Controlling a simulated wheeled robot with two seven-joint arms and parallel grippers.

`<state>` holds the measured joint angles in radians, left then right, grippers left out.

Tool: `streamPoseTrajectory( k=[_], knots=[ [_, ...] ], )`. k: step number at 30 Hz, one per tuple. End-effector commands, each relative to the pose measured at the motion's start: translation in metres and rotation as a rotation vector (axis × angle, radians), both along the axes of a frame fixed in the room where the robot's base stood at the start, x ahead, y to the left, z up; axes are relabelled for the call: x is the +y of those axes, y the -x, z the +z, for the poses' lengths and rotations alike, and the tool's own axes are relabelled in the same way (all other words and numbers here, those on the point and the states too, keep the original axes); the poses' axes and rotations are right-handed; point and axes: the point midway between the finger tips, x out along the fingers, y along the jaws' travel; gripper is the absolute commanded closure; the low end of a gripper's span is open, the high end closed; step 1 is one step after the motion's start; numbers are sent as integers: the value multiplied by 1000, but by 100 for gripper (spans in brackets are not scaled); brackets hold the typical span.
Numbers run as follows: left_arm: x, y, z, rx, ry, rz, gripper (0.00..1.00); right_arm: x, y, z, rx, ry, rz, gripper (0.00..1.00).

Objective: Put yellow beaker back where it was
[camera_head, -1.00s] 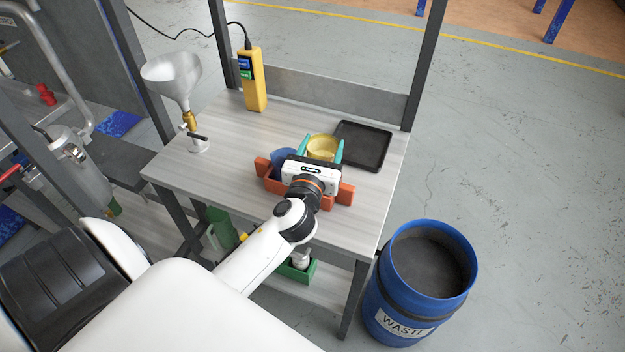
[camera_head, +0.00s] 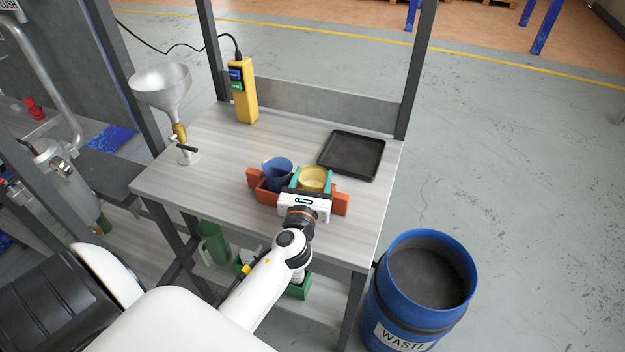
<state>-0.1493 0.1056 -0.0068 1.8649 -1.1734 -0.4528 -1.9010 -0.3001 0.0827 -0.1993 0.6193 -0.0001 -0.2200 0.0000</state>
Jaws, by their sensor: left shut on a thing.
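The yellow beaker (camera_head: 313,177) is between the teal fingers of my left gripper (camera_head: 311,178), which is shut on it. It is over or in the right part of the orange-red holder (camera_head: 340,201) on the table; whether it rests on the holder's bottom is hidden. A blue beaker (camera_head: 277,171) stands in the left part of the holder, beside the yellow one. My gripper body covers the front middle of the holder. My right gripper is not in view.
A black tray (camera_head: 352,153) lies behind and right of the holder. A metal funnel (camera_head: 163,88) on a stand and a yellow handheld device (camera_head: 243,92) stand at the back left. A blue waste barrel (camera_head: 423,287) stands on the floor right of the table (camera_head: 214,160).

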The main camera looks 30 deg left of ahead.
Motion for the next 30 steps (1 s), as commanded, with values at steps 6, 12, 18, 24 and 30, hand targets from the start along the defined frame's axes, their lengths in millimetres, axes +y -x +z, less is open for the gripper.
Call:
streamPoseTrajectory(
  k=[6, 12, 18, 24, 30],
  knots=[
    [0, 0, -3, 0, -1, 0, 38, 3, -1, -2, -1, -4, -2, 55],
    [0, 0, -2, 0, -1, 0, 31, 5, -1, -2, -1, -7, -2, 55],
    [0, 1, 2, 0, 0, 0, 31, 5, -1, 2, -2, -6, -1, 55],
    [-13, 31, -2, 3, 0, 0, 31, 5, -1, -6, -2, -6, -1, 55],
    [-30, 72, -4, 3, 1, 0, 31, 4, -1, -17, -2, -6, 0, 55]
  ],
)
